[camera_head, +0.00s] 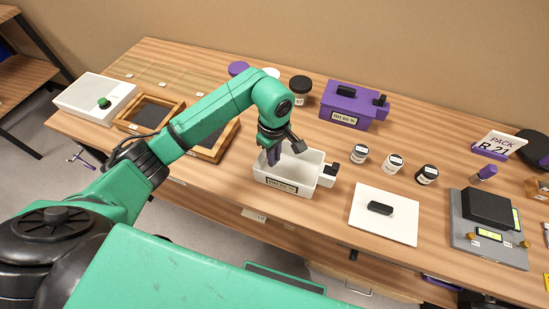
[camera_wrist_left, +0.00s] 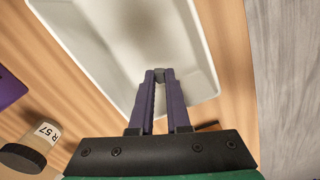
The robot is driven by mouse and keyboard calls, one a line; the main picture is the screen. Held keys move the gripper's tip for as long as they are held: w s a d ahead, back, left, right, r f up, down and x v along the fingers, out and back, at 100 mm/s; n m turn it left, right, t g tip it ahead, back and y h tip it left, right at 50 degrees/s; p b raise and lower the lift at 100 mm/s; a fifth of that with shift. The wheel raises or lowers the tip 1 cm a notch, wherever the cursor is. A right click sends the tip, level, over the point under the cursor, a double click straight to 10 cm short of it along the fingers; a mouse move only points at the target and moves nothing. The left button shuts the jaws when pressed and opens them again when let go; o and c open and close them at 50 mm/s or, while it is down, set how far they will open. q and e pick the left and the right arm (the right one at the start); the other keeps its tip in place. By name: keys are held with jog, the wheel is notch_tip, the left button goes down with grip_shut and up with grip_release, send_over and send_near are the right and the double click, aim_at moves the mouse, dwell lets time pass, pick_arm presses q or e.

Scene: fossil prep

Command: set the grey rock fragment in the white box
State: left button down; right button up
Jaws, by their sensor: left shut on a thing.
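My left gripper (camera_head: 273,158) points down over the left part of the box. Its purple fingers (camera_wrist_left: 160,78) are shut on the small grey rock fragment (camera_wrist_left: 160,72), held at the fingertips above the box floor. The fragment cannot be made out in the head view. My right gripper is out of view.
A purple box (camera_head: 352,101) stands behind the white box. Several small jars (camera_head: 393,164) stand to the right. A white board (camera_head: 374,226) with a black item lies front right, beside a grey device (camera_head: 470,241). Wooden trays (camera_head: 217,154) lie left.

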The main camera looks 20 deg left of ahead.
pick_arm(q)
notch_tip(320, 180, down, 2)
jog(key=shift+f, duration=0.3)
jog(key=c, duration=0.9)
grip_release()
